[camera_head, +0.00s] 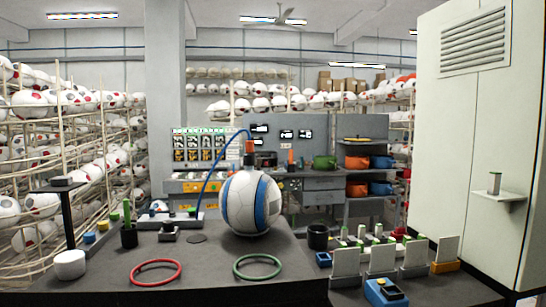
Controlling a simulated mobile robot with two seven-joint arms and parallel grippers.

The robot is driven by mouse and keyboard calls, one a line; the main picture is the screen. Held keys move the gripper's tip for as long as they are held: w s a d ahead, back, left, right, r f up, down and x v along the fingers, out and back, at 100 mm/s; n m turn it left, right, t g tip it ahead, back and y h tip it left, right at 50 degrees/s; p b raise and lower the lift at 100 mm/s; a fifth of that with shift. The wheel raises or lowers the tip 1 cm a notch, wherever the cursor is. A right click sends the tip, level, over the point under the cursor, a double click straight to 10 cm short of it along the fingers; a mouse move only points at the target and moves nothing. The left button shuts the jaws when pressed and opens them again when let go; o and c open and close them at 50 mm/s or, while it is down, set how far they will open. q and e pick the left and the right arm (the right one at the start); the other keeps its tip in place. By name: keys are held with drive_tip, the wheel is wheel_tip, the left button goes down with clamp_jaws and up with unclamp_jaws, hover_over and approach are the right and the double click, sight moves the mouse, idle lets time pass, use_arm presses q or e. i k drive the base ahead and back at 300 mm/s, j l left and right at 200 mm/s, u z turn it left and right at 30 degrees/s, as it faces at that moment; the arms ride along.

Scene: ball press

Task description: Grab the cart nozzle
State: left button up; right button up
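I cannot tell for certain which thing is the cart nozzle. An orange fitting (249,148) stands upright above the top of a large white and blue ball (250,203), and a blue hose (209,178) arcs down from it to the left. The ball sits on the dark table (215,270). At the right, a lower dark surface (440,290) carries several small green-topped parts and upright white plates (380,258). A small silver and green part (494,183) stands on a white shelf on the cabinet. Neither of my grippers is in view.
A red ring (155,284) and a green ring (257,278) lie near the table's front. A white cup (70,264) and a dark post stand at left. A black cup (318,237) stands right of the ball. A tall cabinet (480,120) bounds the right side.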

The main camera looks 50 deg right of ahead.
sight(249, 156)
drive_tip(key=l+z, duration=0.1)
drive_tip(key=z, duration=0.9)
drive_tip(key=l+z, duration=0.15)
drive_tip(key=z, duration=0.35)
